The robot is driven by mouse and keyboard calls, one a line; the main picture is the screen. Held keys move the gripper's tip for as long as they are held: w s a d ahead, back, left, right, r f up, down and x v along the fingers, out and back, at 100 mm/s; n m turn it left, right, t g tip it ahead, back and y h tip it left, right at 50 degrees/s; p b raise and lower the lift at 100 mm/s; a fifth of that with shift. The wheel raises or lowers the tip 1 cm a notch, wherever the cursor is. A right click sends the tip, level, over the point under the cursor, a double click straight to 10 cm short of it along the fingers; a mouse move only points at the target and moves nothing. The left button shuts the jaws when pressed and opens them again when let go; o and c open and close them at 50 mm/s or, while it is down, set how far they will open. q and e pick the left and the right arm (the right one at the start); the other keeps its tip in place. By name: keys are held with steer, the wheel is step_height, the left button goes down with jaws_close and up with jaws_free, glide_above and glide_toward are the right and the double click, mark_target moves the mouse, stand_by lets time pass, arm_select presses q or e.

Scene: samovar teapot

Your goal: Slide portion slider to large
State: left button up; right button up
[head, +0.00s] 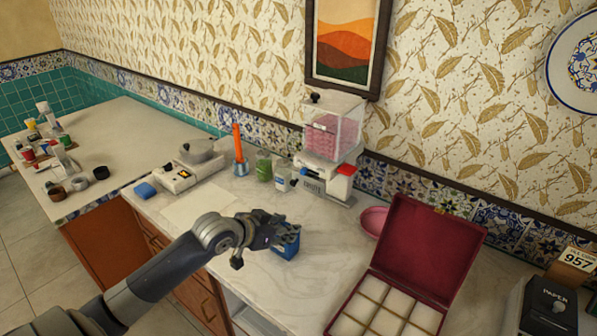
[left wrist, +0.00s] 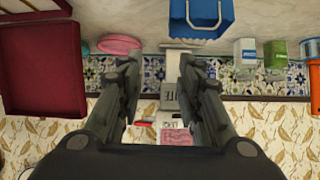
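A dispenser (head: 330,140) with a clear hopper of pink pieces stands against the wall in the head view. It has a white base with a dark label and a red part (head: 347,169). In the left wrist view, which looks upside down, its pink hopper (left wrist: 177,136) and white base show between the fingers, some way beyond them. I cannot make out the portion slider or its setting. My left gripper (head: 268,232) is above the counter, in front of the dispenser and apart from it. It is open and empty in the left wrist view (left wrist: 158,70). My right gripper is not in view.
A red box (head: 432,245) with compartments stands open at right, near a pink dish (head: 373,220).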

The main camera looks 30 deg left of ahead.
mark_target(302, 171)
arm_select(q)
steer(key=w+a+r+n+t, duration=0.1)
steer(key=w+a+r, duration=0.2)
steer(key=r, duration=0.2)
steer(key=w+a+r+t, duration=0.1)
steer(key=w+a+r, duration=0.2)
steer(key=r, duration=0.2)
steer(key=p+x, duration=0.1)
steer(key=x, duration=0.4)
steer(key=p+x, duration=0.1)
steer(key=x, duration=0.2)
steer(key=shift+w+a+r+p, duration=0.2)
steer(key=shift+w+a+p, duration=0.1)
steer(key=shift+w, duration=0.2)
steer(key=shift+x, duration=0.9)
steer(key=shift+s, duration=0.1)
steer(key=shift+c, duration=0.3)
jaws_close()
